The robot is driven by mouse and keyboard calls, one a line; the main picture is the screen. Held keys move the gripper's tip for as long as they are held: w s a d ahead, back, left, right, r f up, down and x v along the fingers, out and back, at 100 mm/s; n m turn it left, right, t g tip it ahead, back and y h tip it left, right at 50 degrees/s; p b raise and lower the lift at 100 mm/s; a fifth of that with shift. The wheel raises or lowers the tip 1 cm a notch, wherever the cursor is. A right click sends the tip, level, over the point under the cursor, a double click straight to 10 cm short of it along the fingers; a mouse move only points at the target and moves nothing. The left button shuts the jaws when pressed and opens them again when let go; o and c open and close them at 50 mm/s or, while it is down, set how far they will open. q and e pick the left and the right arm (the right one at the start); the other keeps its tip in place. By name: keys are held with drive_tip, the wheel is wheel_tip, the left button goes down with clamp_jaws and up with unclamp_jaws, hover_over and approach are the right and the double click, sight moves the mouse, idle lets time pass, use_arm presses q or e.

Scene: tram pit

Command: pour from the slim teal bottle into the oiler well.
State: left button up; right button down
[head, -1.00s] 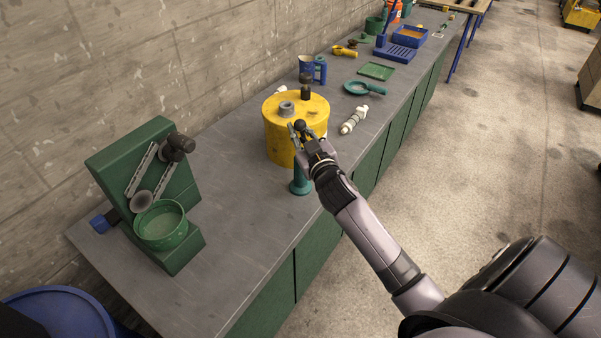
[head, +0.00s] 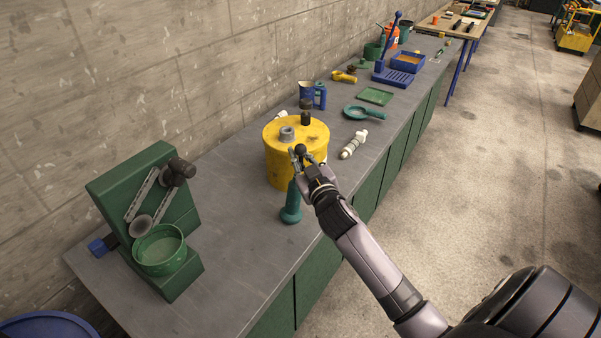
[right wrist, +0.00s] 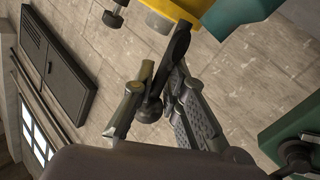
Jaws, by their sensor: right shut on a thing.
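The slim teal bottle (head: 291,208) is in my right gripper (head: 302,163), which is shut on its upper part. The bottle leans slightly, with its wide foot down; whether the foot touches the bench I cannot tell. A dark ball shows at the fingertips. The yellow drum (head: 292,172) stands just behind the gripper. A grey ring (head: 287,134) on its lid looks like the oiler well. In the right wrist view, the fingers (right wrist: 155,100) are beside the dark ball, and a teal part (right wrist: 238,12) shows at the top edge. My left gripper is out of view.
A green stand with a green cup (head: 160,251) is at the left. A dark post (head: 306,115) rises from the drum lid.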

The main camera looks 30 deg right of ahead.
wheel_tip(320, 180, up, 20)
drive_tip(key=b, duration=0.1)
idle(0.4)
drive_tip(key=c, duration=2.2)
unclamp_jaws()
clamp_jaws()
